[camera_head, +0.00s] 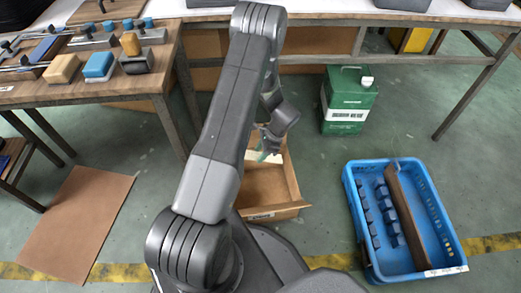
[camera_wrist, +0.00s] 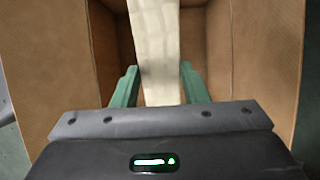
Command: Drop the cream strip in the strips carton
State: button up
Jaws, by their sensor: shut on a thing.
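The cream strip (camera_wrist: 154,40) is pale and long, and it runs up out of the top of the wrist view. My gripper (camera_wrist: 160,86) has green fingers, one on each side of the strip, and is shut on it. The open cardboard carton (camera_wrist: 262,70) surrounds the strip and the fingers in the wrist view. In the head view the carton (camera_head: 284,211) stands on the floor, partly hidden behind my arm. My gripper (camera_head: 268,152) is over its far part there, with a little of the cream strip (camera_head: 252,156) showing. I cannot tell whether the strip touches the carton.
A blue tray (camera_head: 352,185) with dark pieces and a brown bar stands on the floor at right. A green canister (camera_head: 349,95) stands behind the carton. A workbench (camera_head: 120,92) with blocks and tools is at left. A flat brown sheet (camera_head: 75,222) lies on the floor.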

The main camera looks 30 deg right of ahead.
notch_tip(320, 180, down, 17)
jog(key=b, duration=0.8)
dwell(0.3)
jog(key=o, duration=1.2)
jog(key=shift+r, duration=0.1)
notch_tip(320, 180, up, 9)
jog(key=p, duration=0.4)
dwell(0.6)
jog(key=shift+f, duration=0.2)
